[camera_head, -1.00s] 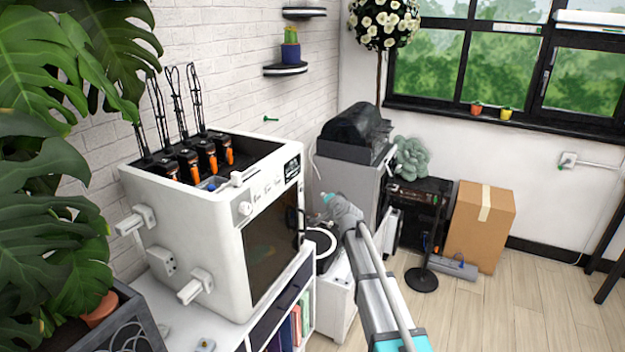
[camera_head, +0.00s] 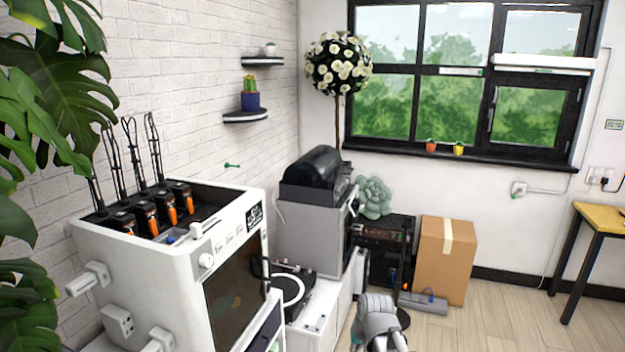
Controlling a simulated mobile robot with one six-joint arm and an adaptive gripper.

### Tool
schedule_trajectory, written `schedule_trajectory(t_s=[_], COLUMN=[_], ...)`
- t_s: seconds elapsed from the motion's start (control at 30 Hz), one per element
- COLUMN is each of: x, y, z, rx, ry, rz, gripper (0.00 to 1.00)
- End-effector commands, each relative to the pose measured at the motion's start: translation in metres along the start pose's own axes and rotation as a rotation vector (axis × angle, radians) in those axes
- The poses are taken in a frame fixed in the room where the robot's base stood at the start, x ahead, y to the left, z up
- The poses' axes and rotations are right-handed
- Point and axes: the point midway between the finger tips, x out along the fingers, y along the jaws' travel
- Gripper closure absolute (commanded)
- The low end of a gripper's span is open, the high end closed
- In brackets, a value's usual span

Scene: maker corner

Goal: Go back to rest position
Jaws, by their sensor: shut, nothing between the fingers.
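Only a grey rounded part of my arm (camera_head: 378,318) shows at the bottom edge of the head view, a little right of centre. The rest of the arm runs out of the picture below. I do not see my gripper's fingers in this view.
A white machine (camera_head: 160,275) with several orange-marked spools or cartridges stands at the left, beside large leaves. A white cabinet with a turntable (camera_head: 290,290) and a cardboard box (camera_head: 445,258) stand beyond. A yellow-topped table (camera_head: 600,217) is at the right. Wooden floor (camera_head: 510,310) between is clear.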

Motion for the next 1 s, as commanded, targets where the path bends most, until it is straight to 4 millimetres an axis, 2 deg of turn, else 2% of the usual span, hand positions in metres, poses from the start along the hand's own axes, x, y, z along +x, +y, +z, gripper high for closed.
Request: schedule_trajectory(t_s=[0.03, 0.1, 0.2, 0.3, 0.43, 1.0], x=[-0.005, -0.011, -0.018, -0.022, -0.024, -0.024], y=[0.013, 0.027, 0.042, 0.052, 0.057, 0.056], z=[0.025, 0.049, 0.073, 0.087, 0.093, 0.092], rx=[-0.005, -0.012, -0.018, -0.018, -0.019, -0.019], ry=[-0.048, -0.112, -0.182, -0.226, -0.246, -0.246], rz=[0.034, 0.077, 0.122, 0.149, 0.162, 0.162], gripper=[1.0, 1.0, 1.0, 1.0, 1.0, 1.0])
